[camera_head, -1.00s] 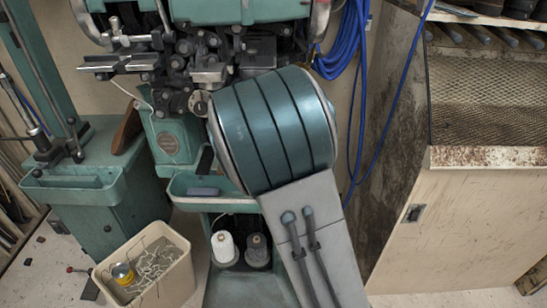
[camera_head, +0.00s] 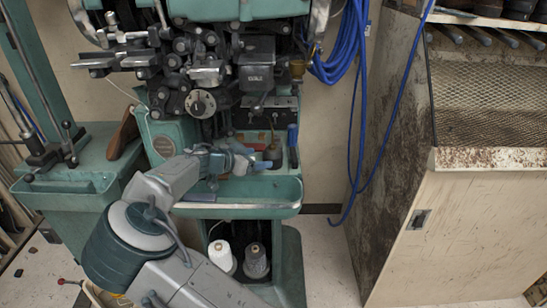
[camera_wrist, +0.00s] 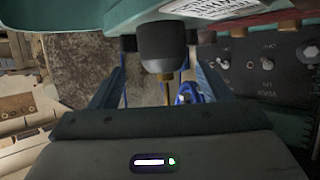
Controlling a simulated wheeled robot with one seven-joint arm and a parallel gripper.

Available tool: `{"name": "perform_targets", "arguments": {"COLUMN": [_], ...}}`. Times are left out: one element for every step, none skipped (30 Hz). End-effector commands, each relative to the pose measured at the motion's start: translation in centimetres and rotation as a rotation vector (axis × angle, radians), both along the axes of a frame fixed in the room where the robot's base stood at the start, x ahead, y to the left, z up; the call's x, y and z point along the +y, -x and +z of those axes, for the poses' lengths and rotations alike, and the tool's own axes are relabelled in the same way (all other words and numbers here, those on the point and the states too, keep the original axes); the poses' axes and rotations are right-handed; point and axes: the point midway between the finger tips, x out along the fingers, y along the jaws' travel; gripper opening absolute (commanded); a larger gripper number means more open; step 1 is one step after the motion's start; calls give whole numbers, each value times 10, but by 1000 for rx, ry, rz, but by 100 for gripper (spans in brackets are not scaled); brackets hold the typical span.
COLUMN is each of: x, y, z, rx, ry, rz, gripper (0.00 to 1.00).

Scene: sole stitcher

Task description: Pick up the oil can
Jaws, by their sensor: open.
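The oil can (camera_wrist: 168,45) shows in the wrist view as a dark rounded body with a thin brass spout. It appears inverted there, with the spout pointing down the picture. It lies between the two fingers of my gripper (camera_wrist: 160,42), which are apart with visible gaps on both sides. In the head view my gripper (camera_head: 255,157) is just above the machine's teal tray (camera_head: 235,211), near its right part. The can is hard to make out there among the dark machine parts and my fingers.
The teal stitching machine (camera_head: 180,11) stands close behind and above my gripper. Blue cable (camera_head: 345,50) hangs to the right, beside a rusty cabinet (camera_head: 470,220). White and grey thread spools (camera_head: 221,257) stand below the tray. Open floor lies between machine and cabinet.

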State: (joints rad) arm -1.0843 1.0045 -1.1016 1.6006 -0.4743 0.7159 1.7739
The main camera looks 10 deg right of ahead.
Motion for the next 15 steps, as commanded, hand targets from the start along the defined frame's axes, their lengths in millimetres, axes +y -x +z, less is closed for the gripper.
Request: {"name": "perform_targets", "arguments": {"x": [-8,-12,-16,-18,-20,-22,-23,-24,-26,-27,-30,-34,-38,-42,-47], "y": [-4,-7,-9,-11,-12,-14,-14,-15,-16,-18,-19,-22,-25,-27,-31], "z": [-4,-5,-7,-9,-10,-11,-11,-12,-13,-13,-14,-15,-16,-17,-18], "rx": [1,1,0,1,1,1,1,1,1,1,2,2,2,1,2], "ry": [1,1,0,-1,-1,-1,-1,-1,-1,-1,-1,-1,0,-1,0], "rz": [-3,-3,-1,0,-1,0,0,1,1,1,0,0,-1,-2,-3], "gripper": [71,71,71,71,71,71,71,71,71,71,71,71,71,71,71]}}
